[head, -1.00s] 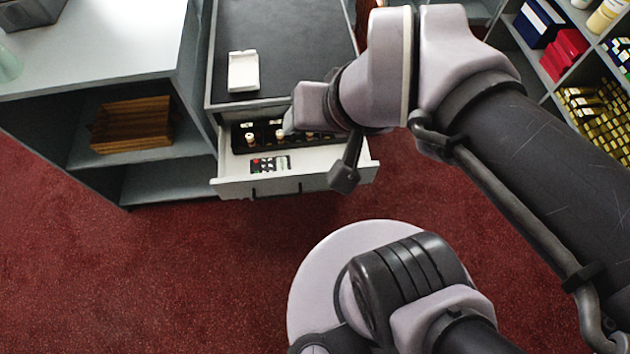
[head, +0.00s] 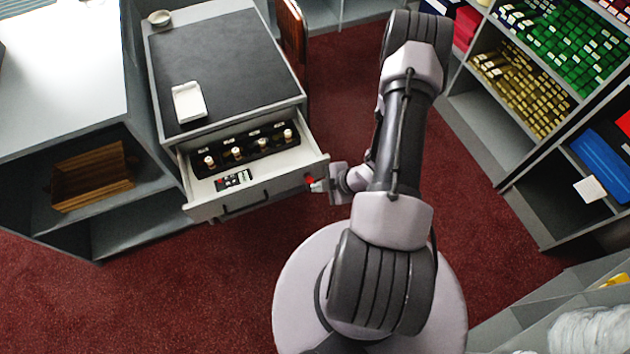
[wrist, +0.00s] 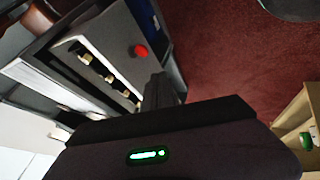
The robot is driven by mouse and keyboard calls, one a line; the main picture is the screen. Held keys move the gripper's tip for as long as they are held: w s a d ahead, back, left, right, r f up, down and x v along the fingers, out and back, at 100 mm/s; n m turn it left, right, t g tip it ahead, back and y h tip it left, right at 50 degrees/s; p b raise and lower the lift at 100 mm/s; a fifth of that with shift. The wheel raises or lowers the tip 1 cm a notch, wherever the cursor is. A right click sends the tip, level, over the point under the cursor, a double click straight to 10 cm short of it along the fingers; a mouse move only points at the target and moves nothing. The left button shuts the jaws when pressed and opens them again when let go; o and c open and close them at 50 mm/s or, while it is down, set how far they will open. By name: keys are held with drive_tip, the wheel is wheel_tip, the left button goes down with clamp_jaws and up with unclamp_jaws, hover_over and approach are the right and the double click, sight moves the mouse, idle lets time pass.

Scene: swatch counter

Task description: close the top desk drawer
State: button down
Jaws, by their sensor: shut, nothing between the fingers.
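The top desk drawer (head: 262,190) is pulled out from the desk (head: 222,66). Inside it are a black tray (head: 262,154) with several small knobbed pieces and a dark pad (head: 233,180) with coloured buttons. The drawer front has a dark handle and a red spot near its right end. In the wrist view, the drawer (wrist: 104,70) is at upper left, with a round red spot (wrist: 141,51) on it. My gripper (head: 318,186) is shut and empty, close by the right end of the drawer front; I cannot tell whether it touches.
A white dish (head: 189,102) and a small round bowl (head: 159,18) sit on the desktop. A grey shelf unit with a wooden crate (head: 92,176) stands at left. Shelves of coloured swatches (head: 560,50) stand at right. Red carpet (head: 200,285) is open in front.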

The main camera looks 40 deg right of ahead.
drive_tip(key=shift+w+a+f+b, duration=0.1)
drive_tip(key=shift+w+f+b, duration=0.3)
drive_tip(key=shift+w+f, duration=0.7)
drive_tip(key=shift+w+a+f+b, duration=0.1)
drive_tip(key=shift+w+f+b, duration=0.45)
drive_tip(key=shift+w, duration=0.9)
drive_tip(key=shift+w+f+b, duration=0.2)
drive_tip(key=shift+w+f, duration=0.85)
drive_tip(key=shift+w, duration=0.2)
drive_tip(key=shift+w, duration=0.1)
